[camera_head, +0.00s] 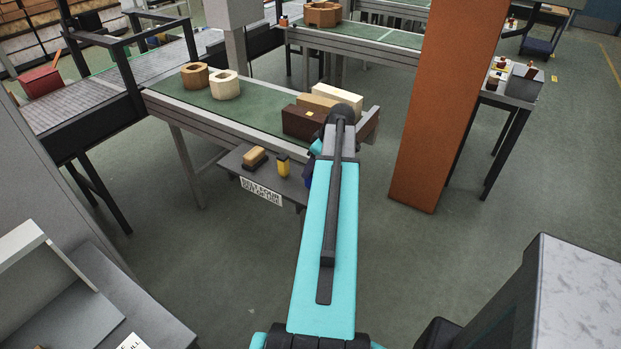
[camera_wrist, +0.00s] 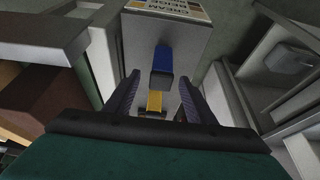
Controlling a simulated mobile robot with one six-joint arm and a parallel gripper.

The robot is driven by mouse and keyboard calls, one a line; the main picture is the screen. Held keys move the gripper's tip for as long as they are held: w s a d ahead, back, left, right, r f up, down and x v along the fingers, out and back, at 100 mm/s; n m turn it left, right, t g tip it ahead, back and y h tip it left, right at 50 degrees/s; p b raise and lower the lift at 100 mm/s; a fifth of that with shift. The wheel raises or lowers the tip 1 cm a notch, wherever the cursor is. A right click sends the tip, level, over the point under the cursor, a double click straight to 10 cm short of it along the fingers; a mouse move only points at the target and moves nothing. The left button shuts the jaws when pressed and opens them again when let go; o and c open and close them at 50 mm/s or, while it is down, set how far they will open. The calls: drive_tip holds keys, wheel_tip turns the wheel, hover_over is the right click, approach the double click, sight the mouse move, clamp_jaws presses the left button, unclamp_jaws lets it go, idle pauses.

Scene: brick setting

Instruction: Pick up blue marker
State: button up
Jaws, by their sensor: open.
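The blue marker (camera_wrist: 162,62) shows in the wrist view as a short dark-blue block with a grey end, over a light grey surface. My gripper (camera_wrist: 160,86) is open, with one dark finger on each side of the view. The marker lies in line with the gap, at or just beyond the fingertips; contact cannot be told. A yellow marker (camera_wrist: 154,101) shows between the fingers, lower in the picture. In the head view my arm hides most of the gripper and possibly the blue marker. The yellow marker (camera_head: 284,166) stands on a small grey shelf (camera_head: 231,161).
A tan-and-dark block (camera_head: 255,158) lies on the shelf beside the yellow marker. Brown and cream bricks (camera_head: 338,100) sit on the green-topped table (camera_head: 178,94) behind. An orange-brown column (camera_head: 442,110) stands to the right. Open floor (camera_head: 440,250) lies right of my arm.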

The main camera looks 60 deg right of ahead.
drive_tip(key=shift+w+f, duration=0.15)
drive_tip(key=shift+f, duration=0.2)
drive_tip(key=shift+p+x, duration=1)
drive_tip(key=shift+x, duration=0.4)
drive_tip(key=shift+p+x, duration=0.35)
drive_tip(key=shift+x, duration=0.85)
drive_tip(key=shift+a, duration=0.1)
drive_tip(key=c, duration=1.1)
drive_tip(key=shift+w+r, duration=0.1)
drive_tip(key=shift+r, duration=0.15)
drive_tip(key=shift+r+b, duration=1)
drive_tip(key=shift+r, duration=0.45)
drive_tip(key=s+a+b, duration=0.1)
drive_tip(key=s, duration=0.4)
drive_tip(key=s+a+r+b, duration=0.1)
drive_tip(key=s+a+b, duration=0.1)
drive_tip(key=s, duration=0.3)
drive_tip(key=s+a+b, duration=0.1)
drive_tip(key=s+a, duration=0.1)
drive_tip(key=s, duration=0.3)
drive_tip(key=shift+a+r+b, duration=0.25)
drive_tip(key=shift+r+b, duration=0.1)
